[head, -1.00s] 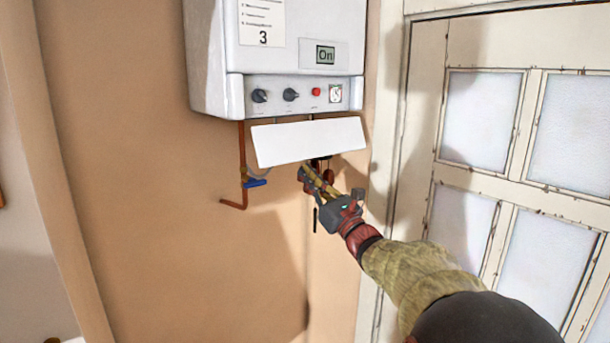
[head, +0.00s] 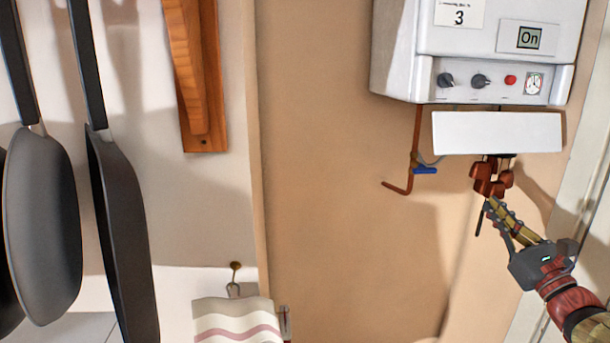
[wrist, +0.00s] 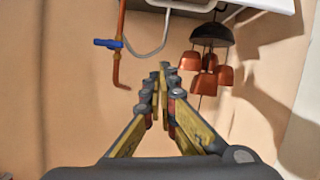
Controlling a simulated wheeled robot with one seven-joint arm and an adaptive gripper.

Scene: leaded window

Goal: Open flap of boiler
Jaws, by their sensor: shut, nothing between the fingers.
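The white boiler (head: 495,30) hangs on the wall at the upper right of the head view. Its control panel (head: 500,80) shows two dark knobs, a red button and a dial, and its display reads "On". The white flap (head: 497,133) hangs below the panel, its flat face toward me and the panel uncovered. My gripper (head: 490,205) is shut and empty, below the flap and apart from it. In the wrist view my fingertips (wrist: 162,70) point toward the wall below the boiler's underside (wrist: 245,4).
A copper wind chime (wrist: 208,62) hangs under the boiler near my fingers. A copper pipe with a blue valve (head: 425,170) is left of it. Pans (head: 42,225), a wooden rack (head: 205,75) and a striped towel (head: 235,320) are on the left. Bare wall lies between.

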